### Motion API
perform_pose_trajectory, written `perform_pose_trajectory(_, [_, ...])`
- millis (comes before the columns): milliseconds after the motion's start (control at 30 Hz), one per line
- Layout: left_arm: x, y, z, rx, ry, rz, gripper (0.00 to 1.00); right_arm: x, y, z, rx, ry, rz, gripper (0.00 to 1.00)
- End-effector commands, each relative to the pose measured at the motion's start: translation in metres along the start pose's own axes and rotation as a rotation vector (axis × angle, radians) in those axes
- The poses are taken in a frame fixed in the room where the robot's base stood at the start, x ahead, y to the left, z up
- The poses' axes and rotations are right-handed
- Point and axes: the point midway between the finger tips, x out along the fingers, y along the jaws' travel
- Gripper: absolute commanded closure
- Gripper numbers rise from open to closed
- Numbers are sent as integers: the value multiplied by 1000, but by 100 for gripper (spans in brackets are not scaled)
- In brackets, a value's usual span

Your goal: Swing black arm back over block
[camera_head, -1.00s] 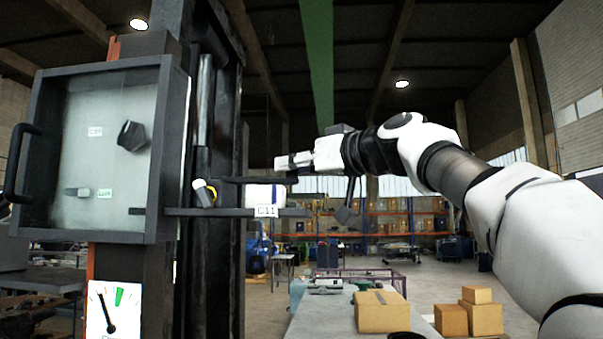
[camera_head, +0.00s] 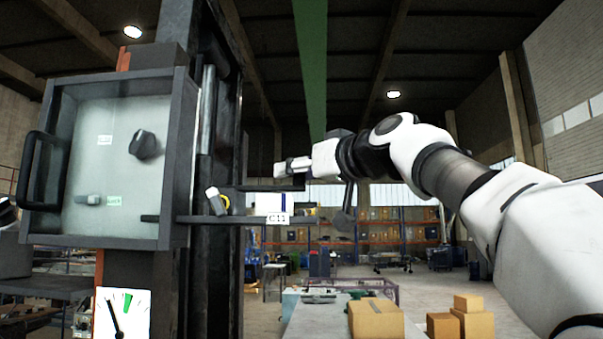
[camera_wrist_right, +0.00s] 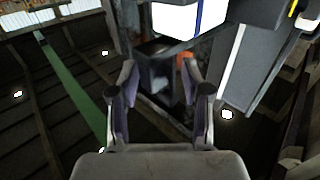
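A black arm (camera_head: 264,188) runs level just above a white and blue block (camera_head: 270,203), which stands on a dark ledge with a C11 label. My right gripper (camera_head: 279,169) is beside the black arm's right end, slightly above it in the head view. In the right wrist view the gripper's (camera_wrist_right: 160,85) two fingers are apart, with a dark block-like part (camera_wrist_right: 158,72) between or behind them. I see gaps beside it, so contact is not clear. The white and blue block (camera_wrist_right: 190,15) shows at the top there. My left gripper is not visible.
A dark ledge (camera_head: 193,219) juts right from the column. A yellow-ringed cylinder (camera_head: 216,201) sits near it. Cardboard boxes (camera_head: 376,321) stand below right.

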Motion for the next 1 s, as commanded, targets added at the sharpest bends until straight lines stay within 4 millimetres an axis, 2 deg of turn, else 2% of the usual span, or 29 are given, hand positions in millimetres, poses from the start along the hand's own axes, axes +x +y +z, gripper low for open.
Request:
perform_pose_trajectory(333, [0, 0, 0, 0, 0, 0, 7, -7, 1, 0, 1, -2, 1, 52])
perform_pose_trajectory(467, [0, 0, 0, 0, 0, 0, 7, -23, 0, 0, 3, -3, 1, 52])
perform_pose_trajectory(700, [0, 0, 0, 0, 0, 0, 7, -64, -3, 0, 0, -2, 0, 52])
perform_pose_trajectory(800, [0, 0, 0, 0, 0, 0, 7, -71, -4, 0, -1, -2, -1, 52])
perform_pose_trajectory(1000, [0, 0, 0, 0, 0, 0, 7, -72, -3, 1, -2, -3, -1, 52])
